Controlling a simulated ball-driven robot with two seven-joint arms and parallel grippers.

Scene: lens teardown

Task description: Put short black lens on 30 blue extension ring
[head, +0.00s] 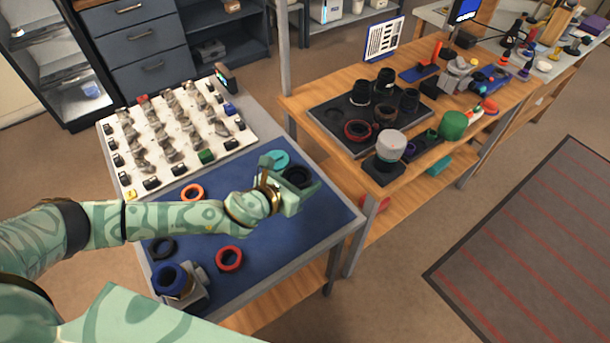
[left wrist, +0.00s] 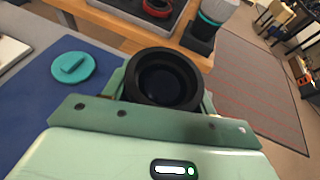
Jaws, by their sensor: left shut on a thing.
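My left gripper (head: 290,184) reaches in over the far right part of the blue mat and is shut on the short black lens (head: 297,176). In the left wrist view the lens (left wrist: 164,80) sits between the fingers, its round dark opening facing the camera. I cannot tell whether it is clear of the mat. The blue extension ring (head: 172,280) sits on a grey block (head: 190,296) at the mat's near left corner, away from the gripper. Its number cannot be read. My right gripper is not in view.
On the blue mat (head: 300,235) lie an orange ring (head: 192,192), a red ring (head: 229,258), a black ring (head: 162,247) and a teal cap (head: 276,159). A white board (head: 180,140) of small parts is behind. A dark tray (head: 345,110) with several lenses is on the wooden bench.

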